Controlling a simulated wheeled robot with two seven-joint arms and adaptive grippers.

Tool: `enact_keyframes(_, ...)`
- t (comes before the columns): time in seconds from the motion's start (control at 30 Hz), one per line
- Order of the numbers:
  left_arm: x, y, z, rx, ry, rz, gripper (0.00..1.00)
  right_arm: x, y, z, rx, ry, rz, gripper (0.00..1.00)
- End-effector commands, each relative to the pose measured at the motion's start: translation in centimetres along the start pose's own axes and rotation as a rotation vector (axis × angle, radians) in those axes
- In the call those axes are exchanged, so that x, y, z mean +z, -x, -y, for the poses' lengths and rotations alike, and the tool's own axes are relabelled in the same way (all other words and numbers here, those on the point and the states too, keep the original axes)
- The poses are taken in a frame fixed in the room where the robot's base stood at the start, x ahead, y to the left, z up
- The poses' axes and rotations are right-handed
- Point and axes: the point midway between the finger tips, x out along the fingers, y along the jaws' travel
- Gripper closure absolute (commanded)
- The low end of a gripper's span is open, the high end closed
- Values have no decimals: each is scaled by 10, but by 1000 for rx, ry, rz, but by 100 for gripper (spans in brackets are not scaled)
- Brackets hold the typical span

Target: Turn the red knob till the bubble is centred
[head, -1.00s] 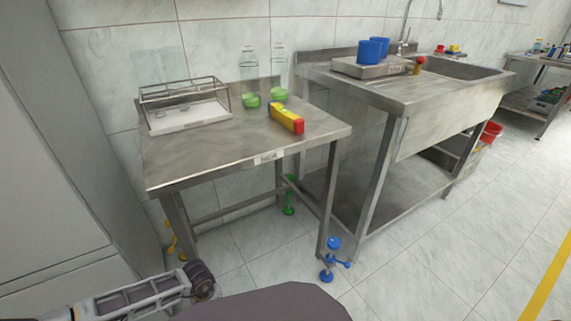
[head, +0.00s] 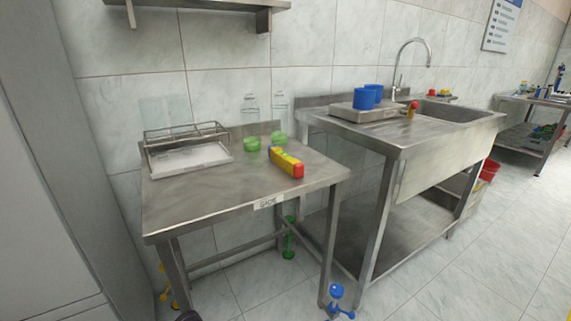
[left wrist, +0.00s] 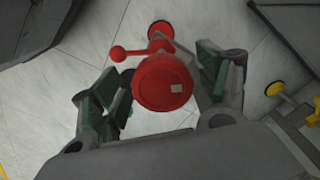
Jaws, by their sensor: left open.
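The red knob (left wrist: 162,82) shows in the left wrist view, with a round top bearing a pale square, a side arm ending in a ball, and a red foot behind. My left gripper (left wrist: 159,72) is open, one dark green-padded finger on each side of the knob. I cannot tell whether either finger touches it. The knob is out of the head view. My right gripper is in neither view.
Blue (head: 338,298), green (head: 289,240) and yellow (head: 165,288) knobs sit at other table feet. A wire rack (head: 187,147) and green-based bottles (head: 252,143) stand on the table. A sink bench (head: 400,135) is close on the right, a grey cabinet (head: 50,180) on the left.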

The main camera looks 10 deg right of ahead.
Motion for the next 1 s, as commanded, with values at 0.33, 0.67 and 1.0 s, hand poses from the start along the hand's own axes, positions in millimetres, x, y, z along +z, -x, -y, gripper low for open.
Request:
enact_keyframes(0.33,0,24,1,-1,1,-1,25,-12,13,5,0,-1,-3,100)
enact_keyframes(0.67,0,48,1,-1,1,-1,25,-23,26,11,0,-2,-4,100)
enact_keyframes(1.0,0,69,0,-1,1,0,25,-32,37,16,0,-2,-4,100)
